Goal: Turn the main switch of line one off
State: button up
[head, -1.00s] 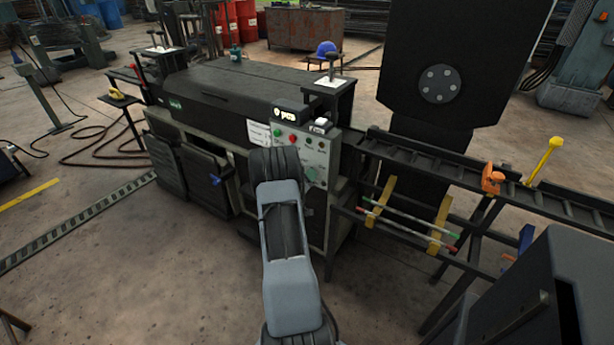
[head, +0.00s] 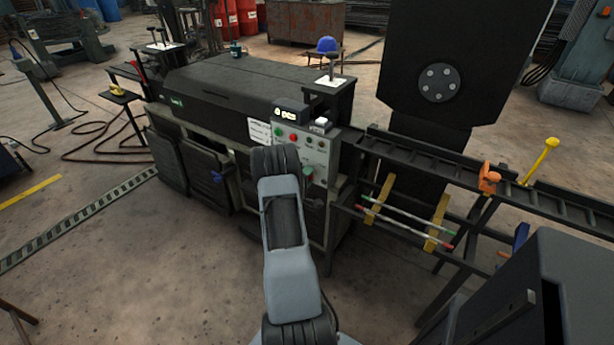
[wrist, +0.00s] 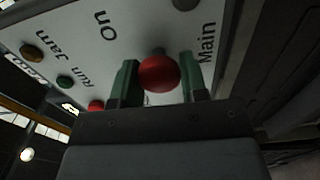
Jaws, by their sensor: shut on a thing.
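A red ball-ended handle (wrist: 159,73) stands out from a pale control panel (wrist: 75,45) in the wrist view. It lies between the words "On" and "Main", which appear rotated. My gripper (wrist: 158,82) has its two green fingers on either side of this handle and is shut on it. The handle's pivot is mostly hidden behind the ball, so its exact setting cannot be read. In the head view, the panel (head: 317,157) is on the front of the black machine, and my arm covers its lower left part and most of my gripper.
In the head view, a rail frame (head: 455,176) extends right from the machine. Open floor (head: 140,270) lies at the front left.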

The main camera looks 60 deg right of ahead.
jog(key=shift+d+r, duration=0.1)
dwell(0.3)
jog(key=o, duration=0.9)
jog(key=shift+a, duration=0.2)
jog(key=a+p, duration=0.1)
jog(key=a, duration=1.2)
jog(key=shift+a, duration=0.3)
